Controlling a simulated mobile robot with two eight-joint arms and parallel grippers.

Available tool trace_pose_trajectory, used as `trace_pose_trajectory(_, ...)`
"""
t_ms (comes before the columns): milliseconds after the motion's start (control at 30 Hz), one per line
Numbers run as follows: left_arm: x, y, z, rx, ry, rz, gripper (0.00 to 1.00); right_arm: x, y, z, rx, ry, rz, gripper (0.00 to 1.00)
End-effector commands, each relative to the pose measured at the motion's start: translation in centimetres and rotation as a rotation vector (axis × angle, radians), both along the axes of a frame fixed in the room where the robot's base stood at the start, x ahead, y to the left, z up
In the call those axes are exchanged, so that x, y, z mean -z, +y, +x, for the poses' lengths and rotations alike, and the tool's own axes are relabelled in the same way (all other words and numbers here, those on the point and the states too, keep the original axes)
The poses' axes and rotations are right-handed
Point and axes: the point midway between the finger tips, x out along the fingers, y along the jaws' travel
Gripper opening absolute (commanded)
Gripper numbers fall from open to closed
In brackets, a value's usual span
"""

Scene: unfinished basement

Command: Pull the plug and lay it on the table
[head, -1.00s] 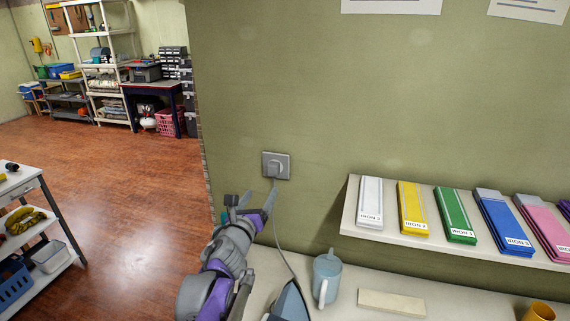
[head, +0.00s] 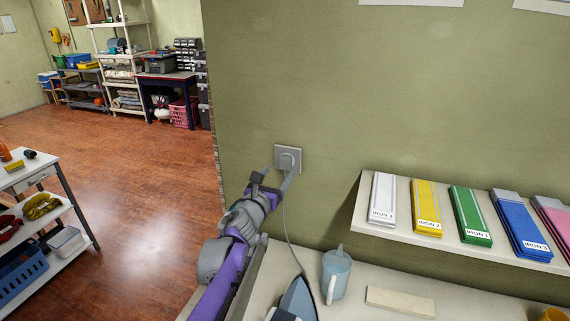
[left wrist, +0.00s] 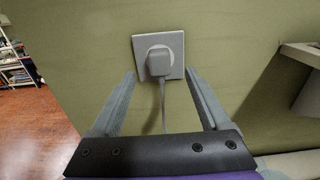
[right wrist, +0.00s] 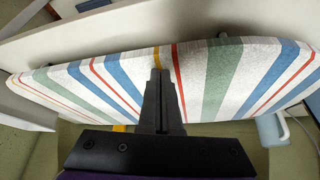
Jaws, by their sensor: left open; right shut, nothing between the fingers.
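A grey plug (head: 287,160) sits in the square wall socket (head: 296,150). Its cord (head: 287,220) hangs down toward the iron (head: 299,300) on the table (head: 335,310). My left gripper (head: 274,180) is open just in front of the socket. In the left wrist view the plug (left wrist: 159,63) is ahead of and between the spread fingers (left wrist: 159,80), not gripped. My right gripper (right wrist: 164,75) is shut and empty, close to a striped ironing-board cover; it is not in the head view.

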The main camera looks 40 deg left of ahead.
Motion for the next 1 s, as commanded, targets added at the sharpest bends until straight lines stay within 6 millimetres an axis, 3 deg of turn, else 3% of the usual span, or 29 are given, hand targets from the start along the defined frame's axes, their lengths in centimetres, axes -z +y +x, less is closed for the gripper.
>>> trace_pose_trajectory(200, -0.1, 1.0, 3.0, -0.001, 0.000, -0.001, 0.80, -0.5, 0.0, 0.1, 0.000, -0.003, 0.000, 0.00)
trace_pose_trajectory(400, -0.1, 1.5, 4.7, 0.000, 0.000, 0.001, 0.80, -1.0, 0.0, 0.3, 0.000, -0.006, 0.000, 0.00)
trace_pose_trajectory(1000, 0.1, 1.7, 5.1, -0.001, 0.001, 0.000, 0.80, -1.1, 0.0, 0.3, 0.000, -0.006, 0.000, 0.00)
